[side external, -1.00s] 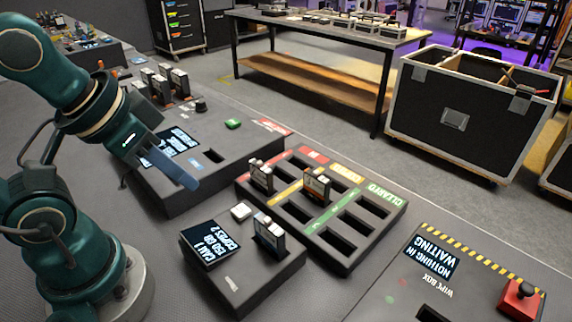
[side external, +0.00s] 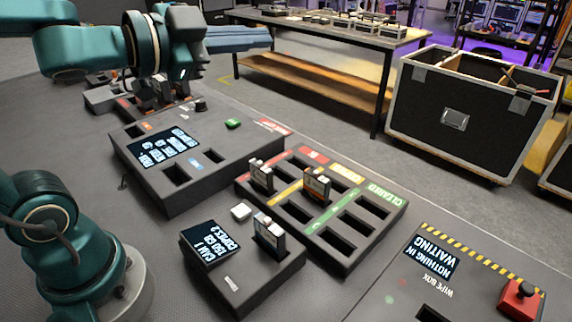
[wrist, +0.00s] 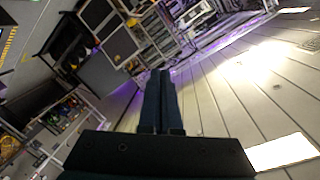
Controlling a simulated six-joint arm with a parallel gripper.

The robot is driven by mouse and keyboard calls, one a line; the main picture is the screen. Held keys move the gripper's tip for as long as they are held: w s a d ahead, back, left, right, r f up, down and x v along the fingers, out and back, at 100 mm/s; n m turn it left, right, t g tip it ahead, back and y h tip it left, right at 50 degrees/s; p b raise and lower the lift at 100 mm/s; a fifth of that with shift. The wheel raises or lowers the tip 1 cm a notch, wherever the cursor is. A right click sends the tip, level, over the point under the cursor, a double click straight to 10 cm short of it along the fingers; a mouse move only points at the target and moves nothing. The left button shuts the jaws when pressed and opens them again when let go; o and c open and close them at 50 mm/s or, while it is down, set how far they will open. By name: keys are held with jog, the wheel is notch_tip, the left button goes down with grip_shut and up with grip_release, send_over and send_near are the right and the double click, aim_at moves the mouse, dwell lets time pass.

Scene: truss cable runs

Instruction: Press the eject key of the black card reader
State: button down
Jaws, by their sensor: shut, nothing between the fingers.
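The black card reader (side external: 240,285) is the small box at the front centre in the side external view. Its screen (side external: 211,243) reads CAM 1, 250 GB, COPIES 2. A card (side external: 269,237) stands upright in its slot. My gripper (side external: 268,38) is raised at the upper left, well away from the reader and pointing level to the right. Its blue fingers are shut and empty, also in the wrist view (wrist: 157,78). The reader is not in the wrist view.
A larger slotted box (side external: 160,192) with a screen, green button and black knob stands behind the reader. A sorting tray (side external: 340,262) holding two upright cards is beside it. A wipe box (side external: 385,290) with a red button (side external: 520,295) is at front right.

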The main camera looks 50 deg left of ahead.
jog(key=d+f+m+g+h, duration=0.1)
jog(key=d+m+h, duration=0.2)
jog(key=m+h, duration=0.15)
jog(key=m+g+h, duration=0.2)
jog(key=m+g, duration=0.4)
jog(key=g, duration=0.4)
send_over(234, 207)
notch_tip(234, 207, down, 13)
jog(key=shift+f+y, duration=0.15)
jog(key=shift+y, duration=0.1)
jog(key=shift+f, duration=4.4)
jog(key=shift+f, duration=0.1)
jog(key=shift+f, duration=0.3)
